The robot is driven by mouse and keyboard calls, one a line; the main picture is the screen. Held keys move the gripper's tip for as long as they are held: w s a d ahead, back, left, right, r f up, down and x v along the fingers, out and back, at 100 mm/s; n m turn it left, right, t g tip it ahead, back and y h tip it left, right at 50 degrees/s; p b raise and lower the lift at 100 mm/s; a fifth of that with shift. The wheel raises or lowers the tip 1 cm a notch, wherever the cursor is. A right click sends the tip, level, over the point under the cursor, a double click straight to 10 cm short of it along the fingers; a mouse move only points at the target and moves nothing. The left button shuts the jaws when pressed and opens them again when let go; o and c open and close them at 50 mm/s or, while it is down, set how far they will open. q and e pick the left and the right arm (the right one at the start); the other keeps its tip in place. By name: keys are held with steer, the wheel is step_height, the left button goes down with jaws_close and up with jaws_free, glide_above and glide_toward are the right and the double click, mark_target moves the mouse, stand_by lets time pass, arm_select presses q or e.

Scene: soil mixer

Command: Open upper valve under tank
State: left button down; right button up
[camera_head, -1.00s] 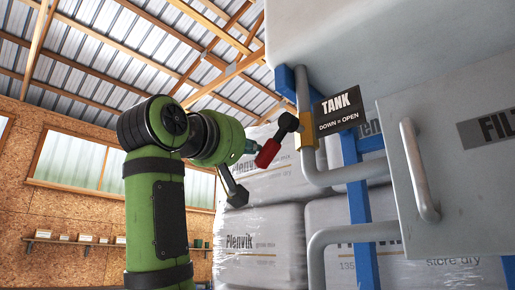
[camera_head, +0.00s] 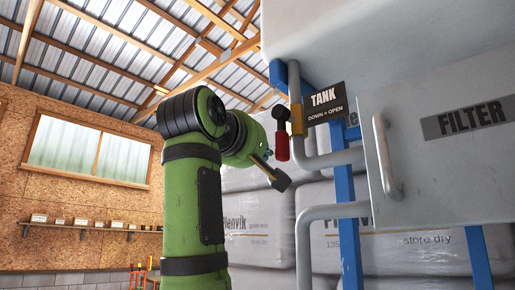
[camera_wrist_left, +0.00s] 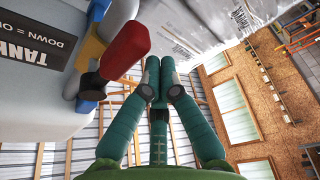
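The upper valve has a yellow body (camera_head: 297,120) on the grey pipe under the tank (camera_head: 350,40). Its red handle (camera_head: 283,147) hangs straight down from a dark hub, beside a black sign (camera_head: 326,103) reading "TANK, DOWN = OPEN". My left gripper (camera_head: 268,154) is just left of the handle in the head view. In the left wrist view its teal fingers (camera_wrist_left: 160,68) are drawn together with nothing between them. The red handle (camera_wrist_left: 126,48) is left of them there, outside the grasp. Whether they touch it cannot be told. My right gripper is not in view.
A grey filter box (camera_head: 440,160) with a bar handle (camera_head: 386,160) stands to the right. Blue frame posts (camera_head: 345,190) and a lower grey pipe (camera_head: 302,245) are beneath the tank. Wrapped sacks (camera_head: 255,225) stand behind. A shelf (camera_head: 90,226) is on the left wall.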

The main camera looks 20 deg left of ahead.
arm_select(q)
steer(key=shift+s+d, duration=0.2)
steer(key=shift+d, duration=0.1)
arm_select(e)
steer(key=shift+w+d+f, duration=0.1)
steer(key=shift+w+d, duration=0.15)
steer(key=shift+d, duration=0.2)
